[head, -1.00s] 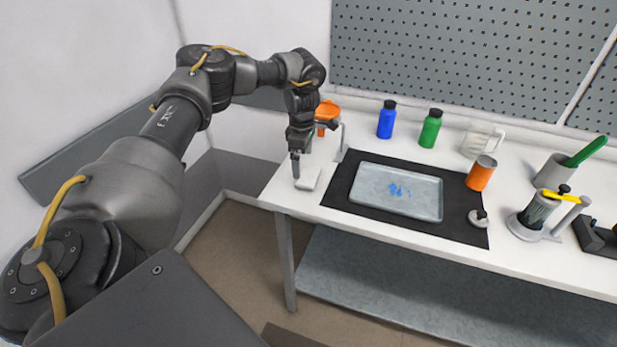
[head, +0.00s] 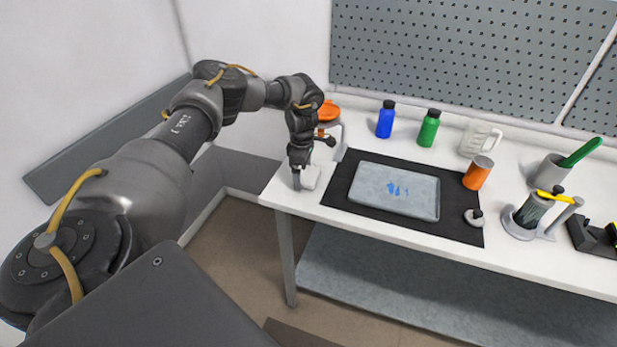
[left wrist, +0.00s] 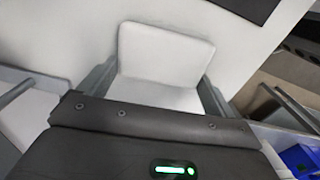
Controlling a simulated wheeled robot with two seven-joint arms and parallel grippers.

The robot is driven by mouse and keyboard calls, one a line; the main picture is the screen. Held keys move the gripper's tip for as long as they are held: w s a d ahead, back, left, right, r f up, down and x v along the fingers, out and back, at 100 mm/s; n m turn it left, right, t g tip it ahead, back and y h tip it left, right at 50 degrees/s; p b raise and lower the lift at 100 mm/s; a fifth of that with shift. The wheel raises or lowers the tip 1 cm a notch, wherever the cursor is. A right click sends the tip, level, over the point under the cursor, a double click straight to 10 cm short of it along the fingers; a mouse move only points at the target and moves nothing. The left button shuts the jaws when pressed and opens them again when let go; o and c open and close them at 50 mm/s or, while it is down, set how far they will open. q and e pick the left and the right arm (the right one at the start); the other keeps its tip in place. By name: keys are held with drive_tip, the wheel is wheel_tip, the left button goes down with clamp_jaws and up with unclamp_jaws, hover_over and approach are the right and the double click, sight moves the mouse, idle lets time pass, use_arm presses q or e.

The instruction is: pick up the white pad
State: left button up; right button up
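The white pad (head: 312,174) lies on the left end of the white table, at the fingers of my left gripper (head: 304,180). In the left wrist view the pad (left wrist: 165,52) is a pale rounded block. It sits between and just beyond the two spread fingers of the left gripper (left wrist: 158,82), one finger close to each side. The fingers look open. I cannot tell whether they touch the pad. In the head view the gripper hides part of the pad. My right gripper is not in view.
Right of the pad, a black mat (head: 337,191) bears a grey tray (head: 420,203). An orange funnel on a stand (head: 328,112) is close behind the gripper. Blue (head: 385,121) and green (head: 429,130) bottles and an orange can (head: 478,174) stand farther right. The table's front edge is near.

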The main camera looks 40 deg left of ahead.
sight(303, 174)
use_arm(q)
drive_tip(key=shift+c, duration=1.3)
drive_tip(key=shift+r, duration=0.45)
wheel_tip(303, 174, up, 2)
drive_tip(key=shift+d+r+b, duration=0.1)
drive_tip(key=shift+r+b, duration=0.1)
drive_tip(key=shift+b, duration=0.25)
drive_tip(key=s+d+r+b, duration=0.2)
drive_tip(key=s+d+r, duration=0.6)
drive_tip(key=d, duration=0.3)
drive_tip(key=shift+s+r+b, duration=0.15)
drive_tip(key=shift+r+b, duration=0.25)
drive_tip(key=shift+r, duration=0.5)
